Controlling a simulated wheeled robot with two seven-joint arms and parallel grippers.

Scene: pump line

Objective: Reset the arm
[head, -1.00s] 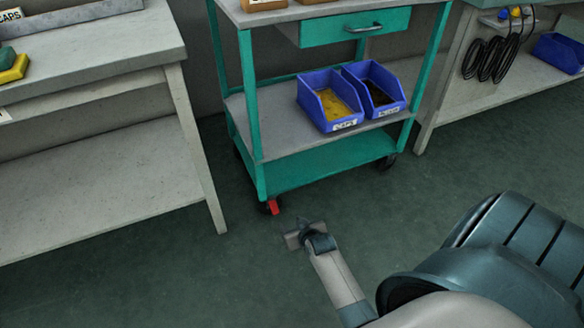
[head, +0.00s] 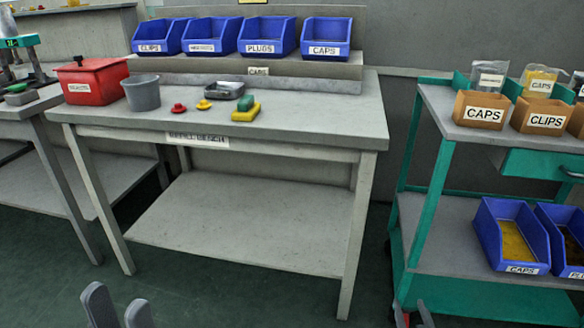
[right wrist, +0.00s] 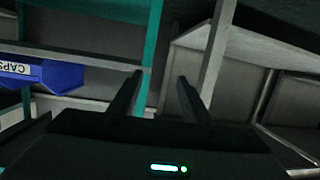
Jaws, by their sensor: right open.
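My left gripper (head: 117,298) is at the bottom left of the head view, in front of the workbench. Its two grey fingers stand apart with nothing between them. My right gripper (head: 411,308) seems to show only as finger tips at the bottom edge, near the cart's front left leg. In the right wrist view, my right gripper (right wrist: 160,76) has its two dark fingers spread and empty. A teal cart post and a pale bench leg show beyond them. Both arms' links are out of the head view.
The workbench (head: 300,140) holds a red box (head: 92,82), a grey cup (head: 142,95) and blue bins (head: 268,37). The teal cart (head: 440,200) with labelled boxes (head: 480,110) stands to the right. Floor (head: 230,300) in front of the bench is clear.

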